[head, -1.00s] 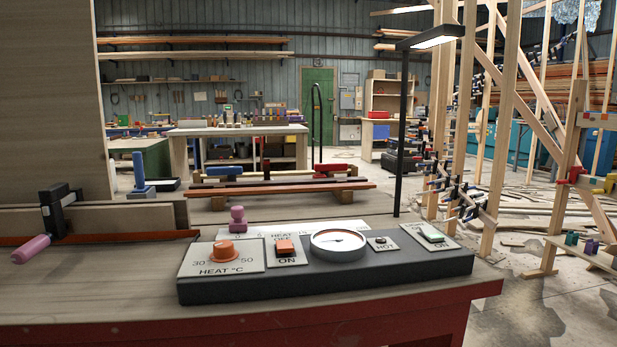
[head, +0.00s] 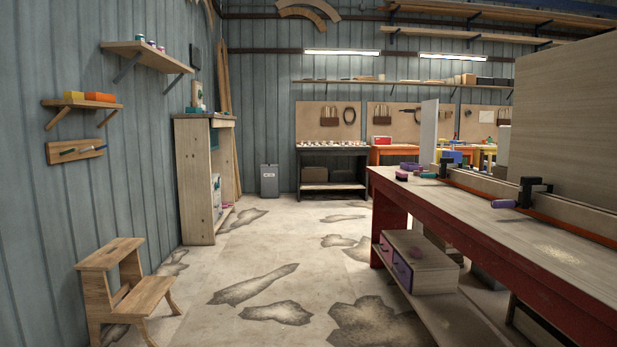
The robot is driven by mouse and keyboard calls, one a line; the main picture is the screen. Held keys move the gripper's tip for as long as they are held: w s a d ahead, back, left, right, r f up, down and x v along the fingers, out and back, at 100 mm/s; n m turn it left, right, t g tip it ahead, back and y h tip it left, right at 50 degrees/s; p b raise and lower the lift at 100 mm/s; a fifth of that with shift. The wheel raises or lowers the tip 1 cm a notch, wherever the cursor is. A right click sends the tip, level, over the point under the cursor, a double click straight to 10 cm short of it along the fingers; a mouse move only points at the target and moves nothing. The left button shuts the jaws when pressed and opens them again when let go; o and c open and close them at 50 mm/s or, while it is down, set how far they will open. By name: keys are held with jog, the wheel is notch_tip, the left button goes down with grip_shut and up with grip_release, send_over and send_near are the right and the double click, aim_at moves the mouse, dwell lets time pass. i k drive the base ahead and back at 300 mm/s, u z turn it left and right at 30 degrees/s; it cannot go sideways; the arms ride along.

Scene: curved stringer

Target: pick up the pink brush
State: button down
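A small pink object (head: 401,176) lies on the far left end of the long wooden workbench (head: 490,215). It may be the pink brush, but it is too small to tell for sure. A purple item (head: 411,166) and a teal-ended item (head: 428,174) lie close by it. My gripper is not in view.
A black clamp (head: 531,190) with a purple handle stands nearer on the bench. A drawer box (head: 425,268) sits on the red-framed bench's lower shelf. A wooden step stool (head: 125,290) and tall cabinet (head: 200,185) stand left. The stained floor (head: 260,255) between is open.

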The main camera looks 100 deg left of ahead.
aim_at(401, 176)
jog(key=u, duration=3)
